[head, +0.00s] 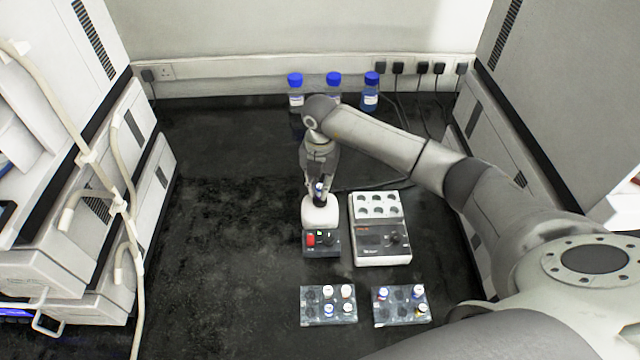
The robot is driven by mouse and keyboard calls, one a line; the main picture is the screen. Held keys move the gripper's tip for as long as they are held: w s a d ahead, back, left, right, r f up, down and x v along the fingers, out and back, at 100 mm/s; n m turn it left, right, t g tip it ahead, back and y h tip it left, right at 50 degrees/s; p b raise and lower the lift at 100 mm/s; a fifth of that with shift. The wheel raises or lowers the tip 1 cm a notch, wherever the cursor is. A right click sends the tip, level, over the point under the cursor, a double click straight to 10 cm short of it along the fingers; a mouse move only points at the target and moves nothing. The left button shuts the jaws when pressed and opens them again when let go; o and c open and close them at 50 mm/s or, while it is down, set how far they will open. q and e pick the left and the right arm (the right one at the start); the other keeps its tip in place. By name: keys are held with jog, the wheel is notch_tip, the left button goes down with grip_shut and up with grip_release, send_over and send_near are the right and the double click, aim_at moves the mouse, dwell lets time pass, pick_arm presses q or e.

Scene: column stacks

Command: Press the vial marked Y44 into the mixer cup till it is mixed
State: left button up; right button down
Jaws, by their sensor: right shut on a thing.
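The mixer (333,247) is a small dark box with a red switch and a white top (320,215), in the middle of the bench in the head view. My right gripper (319,186) points down over the white top and is shut on a small vial (319,196). The vial looks upright, with its lower end at the middle of the white top, where the cup is. I cannot tell whether it is pressed in or just above. Its mark is too small to read. My left gripper is not in view.
Two dark racks (309,318) and (382,321) with several small capped vials stand in front. A grey device with a knob (368,255) and a white well block (394,198) stands right of the mixer. Blue-capped bottles (370,100) stand at the back. The bench left is clear.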

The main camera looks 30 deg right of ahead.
jog(key=shift+f+b, duration=0.4)
jog(key=shift+f, duration=0.15)
dwell(0.9)
jog(key=shift+f, duration=0.3)
jog(key=shift+f+b, duration=0.35)
jog(key=shift+b, duration=0.15)
dwell(0.5)
dwell(2.9)
jog(key=shift+r+p, duration=2.3)
jog(key=shift+r, duration=0.75)
jog(key=shift+d, duration=0.1)
